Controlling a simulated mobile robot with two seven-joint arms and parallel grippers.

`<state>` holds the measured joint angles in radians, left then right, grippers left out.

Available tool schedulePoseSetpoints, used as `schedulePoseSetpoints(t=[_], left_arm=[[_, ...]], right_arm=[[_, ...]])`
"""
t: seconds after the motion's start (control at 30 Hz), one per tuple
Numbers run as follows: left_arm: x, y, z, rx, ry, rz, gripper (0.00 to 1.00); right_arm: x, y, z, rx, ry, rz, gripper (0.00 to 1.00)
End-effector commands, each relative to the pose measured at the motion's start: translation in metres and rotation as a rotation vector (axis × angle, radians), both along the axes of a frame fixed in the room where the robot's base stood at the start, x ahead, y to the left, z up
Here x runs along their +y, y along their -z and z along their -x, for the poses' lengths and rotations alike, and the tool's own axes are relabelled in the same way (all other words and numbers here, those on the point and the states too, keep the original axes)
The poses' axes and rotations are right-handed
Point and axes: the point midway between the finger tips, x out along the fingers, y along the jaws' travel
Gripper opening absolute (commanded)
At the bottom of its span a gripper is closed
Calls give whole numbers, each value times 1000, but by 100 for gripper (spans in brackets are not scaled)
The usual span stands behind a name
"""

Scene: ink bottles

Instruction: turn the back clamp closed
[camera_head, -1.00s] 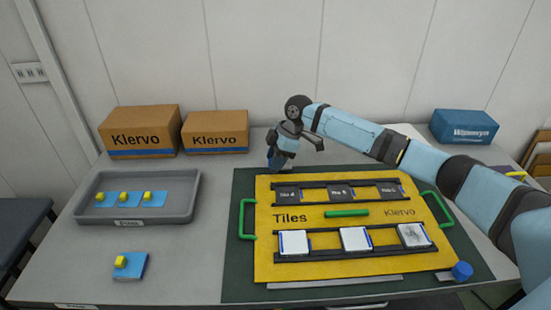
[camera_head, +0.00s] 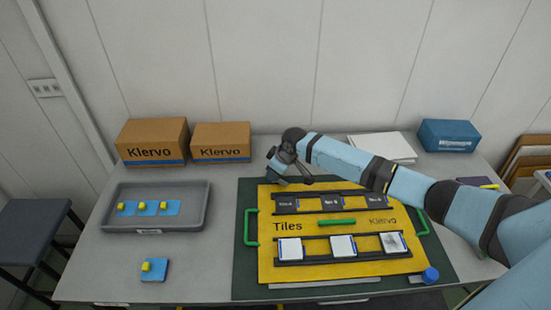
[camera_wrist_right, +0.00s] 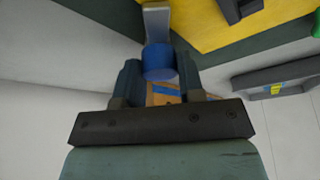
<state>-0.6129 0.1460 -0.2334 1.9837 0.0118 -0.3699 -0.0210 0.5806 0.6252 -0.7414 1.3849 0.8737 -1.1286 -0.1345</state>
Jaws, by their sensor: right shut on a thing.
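The yellow tile board (camera_head: 266,250) lies on a dark green mat (camera_head: 243,275). My right gripper (camera_head: 274,178) is at the board's back left corner. In the right wrist view its fingers (camera_wrist_right: 160,82) are shut on the blue knob (camera_wrist_right: 160,62) of the back clamp. The clamp's pale metal bar (camera_wrist_right: 157,22) runs from the knob across the green mat beside the yellow board. In the head view the gripper hides this clamp. A second blue knob (camera_head: 431,275) stands at the board's front right corner. My left gripper is not in view.
A grey tray (camera_head: 118,226) with several blue pieces bearing yellow knobs stands left. One such blue piece (camera_head: 154,275) lies in front of it. Two Klervo boxes (camera_head: 150,135) and a blue box (camera_head: 450,133) stand behind. The front left table is mostly clear.

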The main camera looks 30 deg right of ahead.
Motion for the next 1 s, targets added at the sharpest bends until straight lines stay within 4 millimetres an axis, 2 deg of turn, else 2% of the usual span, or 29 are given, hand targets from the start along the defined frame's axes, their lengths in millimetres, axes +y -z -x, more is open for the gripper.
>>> schedulePoseSetpoints(t=[0.03, 0.3, 0.5, 0.7, 1.0], left_arm=[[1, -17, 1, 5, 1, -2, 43], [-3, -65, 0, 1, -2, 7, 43], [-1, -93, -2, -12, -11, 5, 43], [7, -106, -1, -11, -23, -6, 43], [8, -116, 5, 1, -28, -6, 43]], right_arm=[[2, -9, 1, 2, 43, -2, 12], [3, -7, 1, 2, 300, -1, 12], [4, -6, 1, 4, 488, -2, 12], [4, -4, 1, 3, 649, -1, 12], [4, -2, 0, 2, 813, -2, 12]])
